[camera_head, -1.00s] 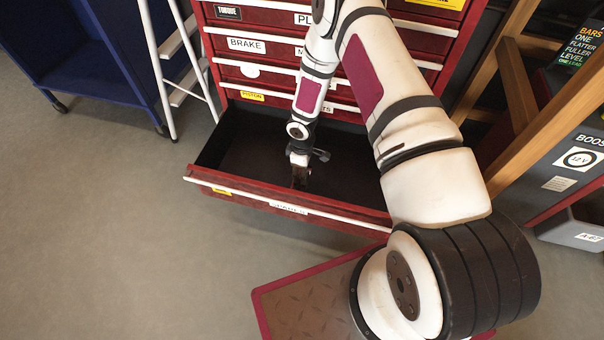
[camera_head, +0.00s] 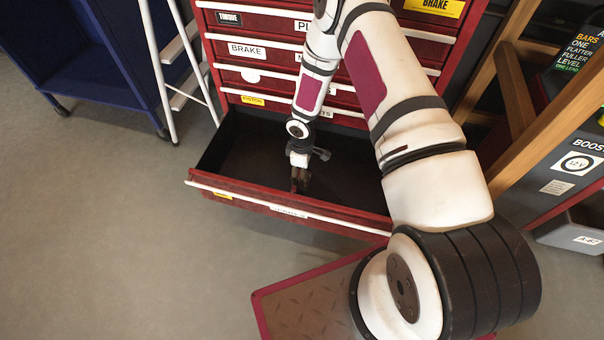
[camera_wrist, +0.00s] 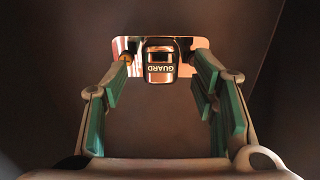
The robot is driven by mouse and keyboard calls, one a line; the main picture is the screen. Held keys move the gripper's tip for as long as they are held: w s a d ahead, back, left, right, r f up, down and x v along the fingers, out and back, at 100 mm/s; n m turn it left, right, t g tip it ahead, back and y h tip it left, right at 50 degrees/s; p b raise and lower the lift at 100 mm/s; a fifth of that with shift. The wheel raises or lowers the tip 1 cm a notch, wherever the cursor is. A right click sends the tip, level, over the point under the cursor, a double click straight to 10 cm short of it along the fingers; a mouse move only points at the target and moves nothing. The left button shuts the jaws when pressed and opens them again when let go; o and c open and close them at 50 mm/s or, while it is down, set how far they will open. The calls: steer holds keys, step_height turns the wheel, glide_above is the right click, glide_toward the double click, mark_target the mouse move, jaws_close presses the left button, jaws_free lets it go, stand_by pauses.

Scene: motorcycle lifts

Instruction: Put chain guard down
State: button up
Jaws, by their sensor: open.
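The chain guard (camera_wrist: 160,57) shows in the wrist view as a shiny coppery plate with a dark rounded block marked "GUARD" in its middle. It appears to lie on the dark drawer floor, beyond my fingertips. My gripper (camera_wrist: 161,76) is open, with one green-padded finger towards each side of the guard and a gap between finger and block. I cannot tell whether the fingertips touch the plate's ends. In the head view my gripper (camera_head: 300,180) points down inside the open red drawer (camera_head: 330,217); the guard is not clear there.
The drawer's front and side walls surround my gripper, with bare dark floor to its left and right. The red cabinet (camera_head: 265,78) rises behind. A white ladder (camera_head: 160,80) and blue cart (camera_head: 110,75) stand left; a wooden frame (camera_head: 530,120) stands right.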

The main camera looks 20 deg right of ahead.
steer(key=d+r+m+h+p, duration=0.1)
steer(key=d+r+p, duration=0.1)
steer(key=r, duration=1.2)
steer(key=d+r+m+h+p, duration=0.1)
steer(key=d+r+m, duration=0.15)
steer(key=r, duration=1.25)
steer(key=s+d+r+m+h, duration=0.1)
steer(key=s+r, duration=0.3)
steer(key=r, duration=0.3)
steer(key=s+r+m, duration=0.1)
steer(key=s+r, duration=0.2)
steer(key=r, duration=0.4)
steer(key=s+a+r+m, duration=0.2)
steer(key=s+r+m, duration=0.2)
steer(key=s+r, duration=0.9)
steer(key=s+a+m+y, duration=0.1)
steer(key=s+a, duration=0.1)
steer(key=s, duration=0.6)
steer(key=s+a+y, duration=0.2)
steer(key=s, duration=0.6)
steer(key=shift+s+a+f+m, duration=0.15)
steer(key=shift+s+a+m, duration=0.15)
steer(key=shift+s+m, duration=0.1)
